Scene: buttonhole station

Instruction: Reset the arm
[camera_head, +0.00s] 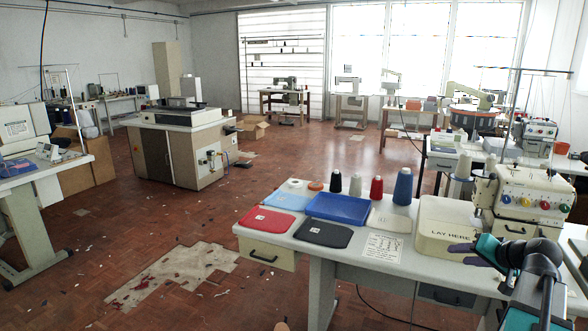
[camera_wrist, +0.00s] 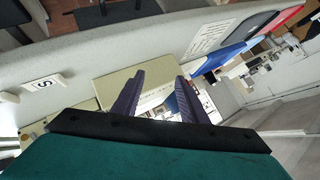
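My gripper (camera_head: 464,254) is at the right of the head view, low over the table, beside the sewing machine's cream bed plate marked "LAY HERE" (camera_head: 432,222). In the wrist view its two purple fingers (camera_wrist: 158,85) stand well apart with nothing held between them. The cream plate (camera_wrist: 118,80) shows behind the fingers there. My arm covers the right end of the table in the head view.
The white work table (camera_head: 295,240) carries a blue tray (camera_head: 338,208), red (camera_head: 267,220) and black (camera_head: 322,233) pads, and several thread cones, including a blue one (camera_head: 403,186). The cream sewing machine (camera_head: 525,195) stands close behind my gripper. Open floor (camera_head: 190,225) lies left.

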